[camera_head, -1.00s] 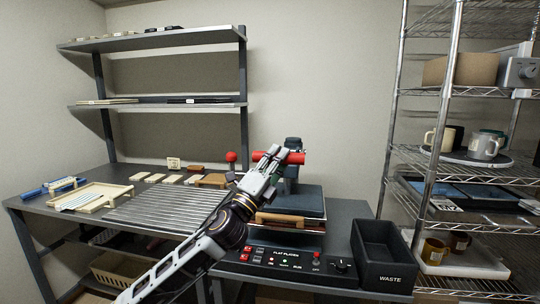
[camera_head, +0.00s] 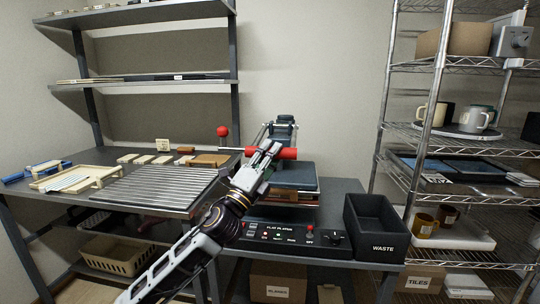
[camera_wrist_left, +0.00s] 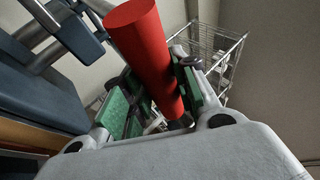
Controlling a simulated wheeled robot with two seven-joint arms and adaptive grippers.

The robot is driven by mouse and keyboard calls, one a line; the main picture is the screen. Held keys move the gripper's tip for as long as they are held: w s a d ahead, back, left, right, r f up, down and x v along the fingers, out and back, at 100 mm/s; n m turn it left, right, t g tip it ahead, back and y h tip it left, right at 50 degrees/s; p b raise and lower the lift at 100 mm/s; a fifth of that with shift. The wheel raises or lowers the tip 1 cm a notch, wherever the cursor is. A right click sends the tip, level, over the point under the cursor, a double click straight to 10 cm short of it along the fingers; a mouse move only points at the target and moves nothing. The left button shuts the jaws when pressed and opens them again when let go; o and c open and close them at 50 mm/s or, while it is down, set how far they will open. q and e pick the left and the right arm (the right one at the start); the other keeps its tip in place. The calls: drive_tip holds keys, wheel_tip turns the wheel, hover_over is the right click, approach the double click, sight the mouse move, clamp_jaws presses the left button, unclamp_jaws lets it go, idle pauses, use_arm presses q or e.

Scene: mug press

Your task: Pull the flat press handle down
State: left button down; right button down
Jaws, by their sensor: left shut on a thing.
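The flat press (camera_head: 296,178) stands on the bench at centre, behind a black control panel marked FLAT PLATEN (camera_head: 280,234). Its red handle (camera_head: 287,153) lies crosswise in front of the press's dark upper post, above the dark blue plate. My left gripper (camera_head: 269,150) is shut on the handle; the red end sticks out to the right of the fingers. In the left wrist view the red cylinder (camera_wrist_left: 143,45) runs between the green finger pads (camera_wrist_left: 160,105). The gripper hides part of the handle and of the press's left side. My right gripper is not in view.
A ribbed metal tray (camera_head: 155,188) lies on the bench at left. A black WASTE bin (camera_head: 377,228) stands right of the press. A wire rack (camera_head: 440,120) with mugs fills the right.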

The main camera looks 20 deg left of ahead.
use_arm(q)
drive_tip(key=shift+w+a+f, duration=0.2)
drive_tip(key=c, duration=1.5)
unclamp_jaws()
drive_tip(key=o, duration=0.4)
drive_tip(key=shift+w+f, duration=0.1)
drive_tip(key=shift+w, duration=0.05)
drive_tip(key=shift+d, duration=0.1)
drive_tip(key=shift+s, duration=0.3)
drive_tip(key=shift+s+f, duration=0.1)
drive_tip(key=shift+v, duration=5.65)
